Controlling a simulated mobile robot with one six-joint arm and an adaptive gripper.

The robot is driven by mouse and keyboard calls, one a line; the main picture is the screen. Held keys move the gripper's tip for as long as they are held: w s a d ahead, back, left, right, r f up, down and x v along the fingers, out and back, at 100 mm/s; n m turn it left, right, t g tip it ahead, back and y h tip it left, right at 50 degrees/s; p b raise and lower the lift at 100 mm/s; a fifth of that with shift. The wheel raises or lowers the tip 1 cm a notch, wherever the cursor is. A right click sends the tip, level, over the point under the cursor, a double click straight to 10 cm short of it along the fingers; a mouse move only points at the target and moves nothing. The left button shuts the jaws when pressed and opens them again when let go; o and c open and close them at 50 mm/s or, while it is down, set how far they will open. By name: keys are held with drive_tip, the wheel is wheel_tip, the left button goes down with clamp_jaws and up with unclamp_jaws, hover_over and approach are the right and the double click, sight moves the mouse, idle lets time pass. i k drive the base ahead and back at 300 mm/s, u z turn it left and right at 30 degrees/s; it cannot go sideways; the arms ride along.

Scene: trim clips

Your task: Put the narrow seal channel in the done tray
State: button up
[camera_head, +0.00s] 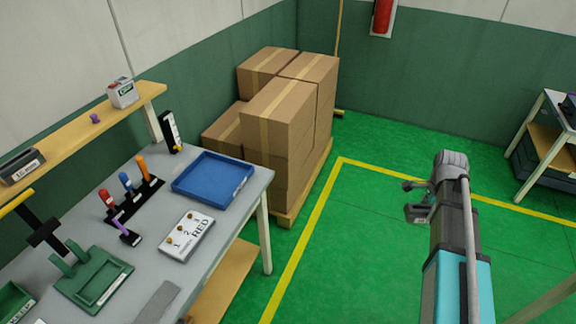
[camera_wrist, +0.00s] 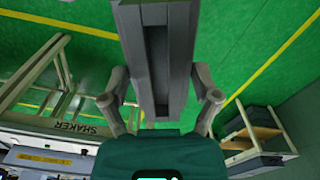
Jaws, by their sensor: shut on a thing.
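In the wrist view, my gripper (camera_wrist: 162,84) is shut on a long grey channel (camera_wrist: 152,45) with a dark groove along its length. It runs from the top edge of the view down between the fingers. In the head view my gripper (camera_head: 417,201) hangs over the green floor, right of the workbench and well apart from it; the channel is hard to make out there. A shallow blue tray (camera_head: 213,199), looking empty, lies on the bench's far right corner. I cannot read a done label on it.
Another shelf unit (camera_head: 548,150) is at right. The floor between is clear.

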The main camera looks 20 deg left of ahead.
sight(226, 184)
drive_tip(key=z, duration=0.05)
drive_tip(key=i, duration=1.4)
drive_tip(key=u, duration=2.4)
